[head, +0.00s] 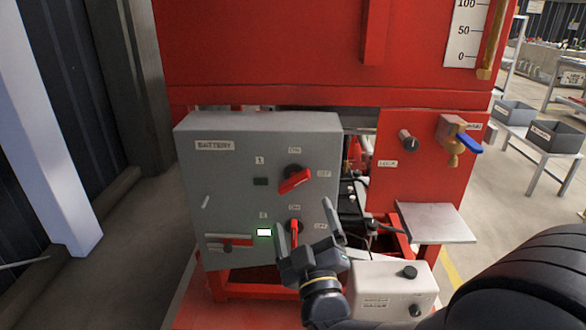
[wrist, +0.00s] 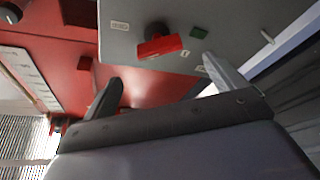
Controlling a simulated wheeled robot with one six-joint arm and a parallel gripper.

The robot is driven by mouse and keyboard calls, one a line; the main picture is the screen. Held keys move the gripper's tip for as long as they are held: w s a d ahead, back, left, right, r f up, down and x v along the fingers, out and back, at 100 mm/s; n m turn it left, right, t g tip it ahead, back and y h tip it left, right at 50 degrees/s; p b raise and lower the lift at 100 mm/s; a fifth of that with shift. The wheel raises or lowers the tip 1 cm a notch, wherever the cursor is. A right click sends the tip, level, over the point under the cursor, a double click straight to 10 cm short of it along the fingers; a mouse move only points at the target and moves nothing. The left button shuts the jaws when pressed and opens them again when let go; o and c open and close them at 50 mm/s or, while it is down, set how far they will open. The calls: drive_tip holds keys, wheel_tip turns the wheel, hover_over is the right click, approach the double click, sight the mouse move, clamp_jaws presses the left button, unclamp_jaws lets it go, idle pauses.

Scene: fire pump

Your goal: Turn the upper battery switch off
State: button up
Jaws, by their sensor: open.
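The upper battery switch (head: 295,180) is a red handle on a dark round base, on the grey battery panel (head: 225,180). Its handle slants up to the right, toward the OFF label at its right. The small indicator (head: 261,181) beside it is dark. In the wrist view the upper switch (wrist: 160,46) shows ahead, between and beyond the fingertips. My gripper (head: 304,220) is open and empty, below the upper switch and partly in front of the lower switch; it also shows in the wrist view (wrist: 161,70). No contact with the upper handle is visible.
The lower battery switch (head: 294,228) has an upright red handle, partly hidden by my gripper, with a lit indicator (head: 264,232). A red lever (head: 236,242) sits at the panel's lower left. A white box (head: 385,290) stands at the lower right. A metal shelf (head: 437,222) juts out at right.

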sight(294, 187)
drive_tip(key=p+x, duration=0.1)
drive_tip(key=x, duration=0.9)
drive_tip(key=shift+w+a+r+p, duration=0.1)
drive_tip(key=shift+w+r+p, duration=0.1)
drive_tip(key=shift+w+p, duration=0.15)
drive_tip(key=shift+c, duration=0.5)
drive_tip(key=shift+s, duration=0.1)
drive_tip(key=c, duration=0.9)
drive_tip(key=shift+f, duration=0.1)
